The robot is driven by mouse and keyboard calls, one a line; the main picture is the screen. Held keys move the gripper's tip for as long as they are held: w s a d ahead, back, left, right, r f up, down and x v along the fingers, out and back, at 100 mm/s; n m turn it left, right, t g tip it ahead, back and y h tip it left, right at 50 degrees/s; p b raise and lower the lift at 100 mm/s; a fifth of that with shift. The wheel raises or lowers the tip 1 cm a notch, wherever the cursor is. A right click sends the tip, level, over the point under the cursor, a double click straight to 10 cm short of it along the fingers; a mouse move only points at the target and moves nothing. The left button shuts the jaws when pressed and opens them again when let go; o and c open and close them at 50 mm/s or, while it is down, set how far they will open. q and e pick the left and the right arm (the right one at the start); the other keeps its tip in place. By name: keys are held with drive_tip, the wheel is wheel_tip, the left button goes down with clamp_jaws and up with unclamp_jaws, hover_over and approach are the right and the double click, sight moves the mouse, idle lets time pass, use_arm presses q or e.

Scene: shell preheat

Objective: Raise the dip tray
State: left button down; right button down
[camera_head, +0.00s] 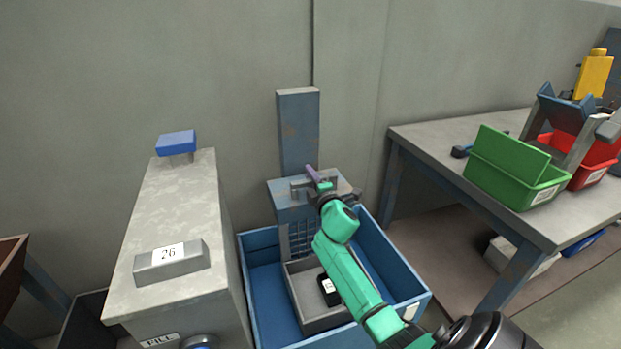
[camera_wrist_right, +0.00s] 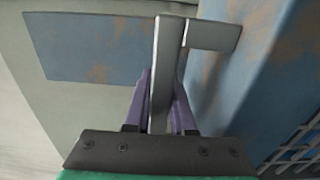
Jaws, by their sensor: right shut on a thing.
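A grey dip tray (camera_head: 306,293) sits low inside a blue open tank (camera_head: 262,284). A blue-grey carriage block (camera_head: 283,207) with a slatted panel stands behind the tray, against an upright blue-grey post (camera_head: 299,130). A grey metal handle (camera_head: 300,189) sits on top of the carriage. My right gripper (camera_head: 318,180) is at this handle. In the right wrist view its purple fingers (camera_wrist_right: 162,90) are closed around the handle's grey bar (camera_wrist_right: 163,65). My right arm hides part of the tray and tank. My left gripper is not in view.
A grey cabinet (camera_head: 171,220) labelled 26 stands close left of the tank, with a blue knob block (camera_head: 176,142) on top. A workbench (camera_head: 432,142) at the right carries a green bin (camera_head: 509,174) and a red bin (camera_head: 592,168). A black labelled item (camera_head: 328,289) lies in the tray.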

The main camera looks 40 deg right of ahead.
wheel_tip(320, 180, up, 13)
drive_tip(key=p, duration=0.9)
drive_tip(key=shift+f+p, duration=0.15)
drive_tip(key=shift+p, duration=0.25)
drive_tip(key=c, duration=0.8)
unclamp_jaws()
drive_tip(key=shift+d, duration=0.1)
drive_tip(key=shift+o, duration=0.2)
drive_tip(key=shift+f, duration=0.15)
drive_tip(key=v, duration=1.4)
drive_tip(key=shift+s+a+b, duration=0.25)
drive_tip(key=shift+b, duration=0.05)
